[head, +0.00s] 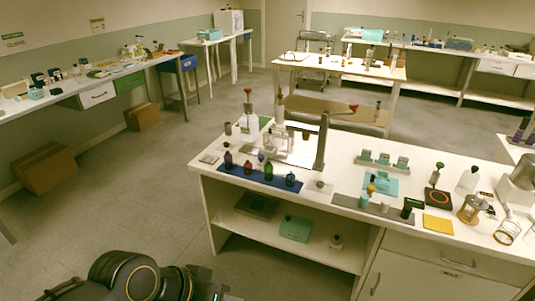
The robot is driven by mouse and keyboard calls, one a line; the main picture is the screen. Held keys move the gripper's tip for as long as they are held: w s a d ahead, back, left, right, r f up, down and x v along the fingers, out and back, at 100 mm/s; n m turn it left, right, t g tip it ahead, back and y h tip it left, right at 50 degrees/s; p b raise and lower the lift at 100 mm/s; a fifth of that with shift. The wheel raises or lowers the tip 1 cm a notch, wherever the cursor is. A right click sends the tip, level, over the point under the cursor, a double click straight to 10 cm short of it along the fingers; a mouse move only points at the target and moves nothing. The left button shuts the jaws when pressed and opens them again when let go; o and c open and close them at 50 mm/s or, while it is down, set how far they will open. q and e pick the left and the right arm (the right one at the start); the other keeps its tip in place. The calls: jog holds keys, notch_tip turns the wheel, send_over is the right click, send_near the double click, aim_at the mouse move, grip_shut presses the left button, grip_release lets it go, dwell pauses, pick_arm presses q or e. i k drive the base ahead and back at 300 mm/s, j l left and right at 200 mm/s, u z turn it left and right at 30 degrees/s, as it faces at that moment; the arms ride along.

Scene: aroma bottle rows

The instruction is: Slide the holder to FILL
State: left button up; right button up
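The counter (345,175) stands at the centre and right. A lever-type apparatus (322,145) with a red knob stands on its back left part, on a pale base plate. A blue strip (238,174) with several small dark and coloured bottles lies in front of it. A grey strip (352,203) with small items lies farther right. I cannot tell which piece is the holder, and no FILL label is readable. A black part of my arm shows at the bottom left; neither gripper's fingers are in view.
A teal mat (388,188), a yellow square (438,223) and a dark pad with an orange ring (438,199) lie on the right of the counter. A teal box (296,229) sits on the shelf below.

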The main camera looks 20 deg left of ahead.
aim_at(266, 154)
jog(key=i+j+z, duration=0.1)
jog(key=i+j, duration=0.3)
jog(key=i+j+z, duration=0.15)
jog(key=i+j, duration=0.25)
jog(key=i+j+z, duration=0.1)
jog(key=i+j, duration=0.3)
jog(key=j, duration=0.25)
jog(key=i+j+z, duration=0.1)
jog(key=i+j, duration=0.25)
jog(key=j, duration=0.15)
